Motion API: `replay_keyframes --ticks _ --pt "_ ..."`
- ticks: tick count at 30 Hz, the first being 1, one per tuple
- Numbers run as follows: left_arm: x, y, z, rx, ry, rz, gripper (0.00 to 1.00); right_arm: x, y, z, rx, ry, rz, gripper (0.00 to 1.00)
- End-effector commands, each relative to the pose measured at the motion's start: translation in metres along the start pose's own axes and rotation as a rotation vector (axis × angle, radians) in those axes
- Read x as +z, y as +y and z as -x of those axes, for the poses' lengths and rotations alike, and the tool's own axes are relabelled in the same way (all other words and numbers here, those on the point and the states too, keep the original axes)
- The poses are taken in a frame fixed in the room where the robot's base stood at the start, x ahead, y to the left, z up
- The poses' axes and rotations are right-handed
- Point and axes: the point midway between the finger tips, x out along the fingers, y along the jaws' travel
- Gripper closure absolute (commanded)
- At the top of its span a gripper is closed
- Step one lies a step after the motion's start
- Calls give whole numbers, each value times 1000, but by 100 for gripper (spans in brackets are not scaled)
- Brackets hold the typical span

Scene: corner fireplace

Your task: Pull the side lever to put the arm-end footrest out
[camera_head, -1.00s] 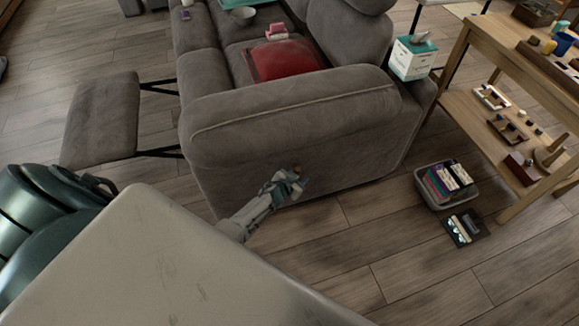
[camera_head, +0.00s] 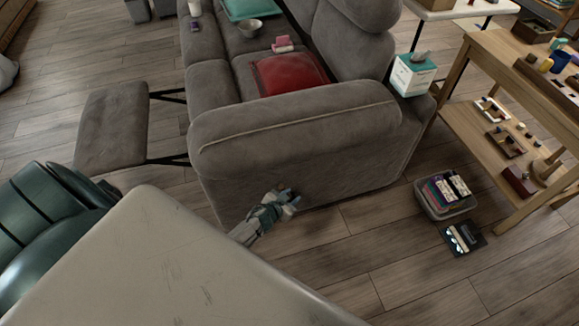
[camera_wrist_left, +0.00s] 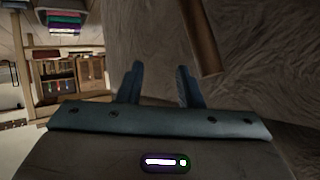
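The grey sofa (camera_head: 290,160) has its near arm's outer side facing me. The arm-end footrest (camera_head: 112,125) stands out from the sofa's front on dark struts. My left gripper (camera_head: 287,196) is low beside the outer side of the sofa arm. In the left wrist view its two fingers (camera_wrist_left: 160,82) are apart, with nothing held between them. A brown wooden bar (camera_wrist_left: 203,38), apparently the side lever, lies against grey fabric just beyond and right of the fingers. I cannot tell whether a finger touches it. In the head view the lever is not clear. My right gripper is not in view.
A grey bin of books (camera_head: 445,208) and a dark flat item (camera_head: 462,238) sit on the floor at right. A wooden shelf table (camera_head: 470,103) stands beyond them. A red cushion (camera_head: 290,74) lies on the seat. Floor between sofa and bin is clear.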

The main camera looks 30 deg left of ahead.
Motion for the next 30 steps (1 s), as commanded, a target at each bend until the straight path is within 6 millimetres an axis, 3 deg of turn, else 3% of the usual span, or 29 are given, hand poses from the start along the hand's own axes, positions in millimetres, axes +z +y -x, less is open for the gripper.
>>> replay_keyframes --ticks 22,26,30 --pt "6 -1 7 -5 -14 2 67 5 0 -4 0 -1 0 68" --pt "39 2 26 -35 -92 16 67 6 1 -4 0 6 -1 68" --pt "112 11 72 -83 -283 45 67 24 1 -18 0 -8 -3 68"
